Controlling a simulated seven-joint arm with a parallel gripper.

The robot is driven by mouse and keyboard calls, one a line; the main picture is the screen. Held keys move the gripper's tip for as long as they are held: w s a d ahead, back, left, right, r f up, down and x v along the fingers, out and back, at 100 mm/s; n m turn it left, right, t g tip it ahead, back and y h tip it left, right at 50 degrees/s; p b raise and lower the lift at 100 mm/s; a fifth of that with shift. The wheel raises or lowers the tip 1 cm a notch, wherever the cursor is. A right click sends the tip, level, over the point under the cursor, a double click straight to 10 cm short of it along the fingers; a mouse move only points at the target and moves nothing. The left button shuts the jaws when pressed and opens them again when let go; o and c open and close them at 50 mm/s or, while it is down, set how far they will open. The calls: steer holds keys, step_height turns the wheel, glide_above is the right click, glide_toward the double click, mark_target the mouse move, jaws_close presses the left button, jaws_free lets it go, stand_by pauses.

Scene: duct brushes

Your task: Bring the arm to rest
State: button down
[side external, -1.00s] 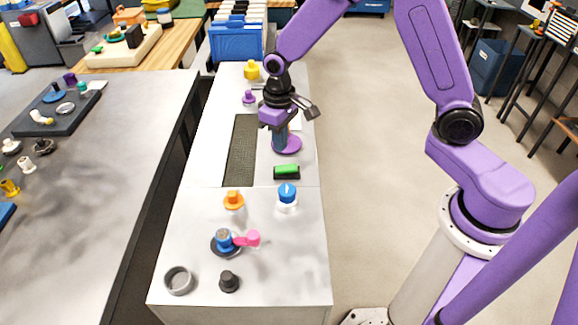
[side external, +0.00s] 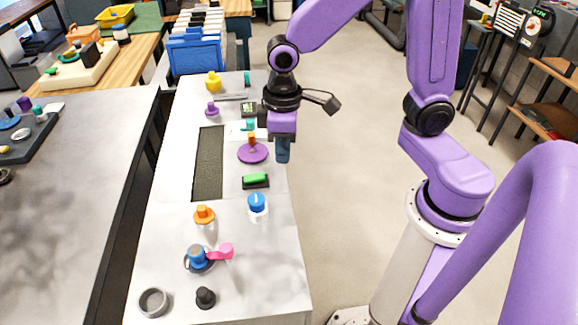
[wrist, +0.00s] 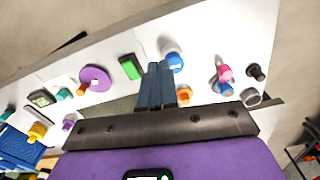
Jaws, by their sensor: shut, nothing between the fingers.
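My gripper (side external: 283,158) hangs with its fingers down at the right edge of the white bench (side external: 225,222) in the side view. Its blue fingers are together and empty, and they also show in the wrist view (wrist: 158,68). A purple disc with an orange knob (side external: 252,152) sits just left of the fingers, apart from them. A green brush-like block (side external: 256,181) and a blue-topped round piece (side external: 257,203) stand nearer the camera on the bench.
An orange-topped piece (side external: 204,214), a blue-and-pink fitting (side external: 198,258), a grey ring (side external: 153,302) and a black knob (side external: 205,297) stand at the near end. A yellow piece (side external: 213,82) and blue bin (side external: 197,55) are farther back.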

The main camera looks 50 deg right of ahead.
steer(key=s+d+r+n, duration=0.1)
steer(key=s+d+n, duration=0.1)
steer(key=s, duration=0.5)
steer(key=s+d+r+n, duration=0.2)
steer(key=s+d+n, duration=0.1)
steer(key=s, duration=0.5)
steer(key=shift+s+d+r, duration=0.25)
steer(key=shift+s+d, duration=0.05)
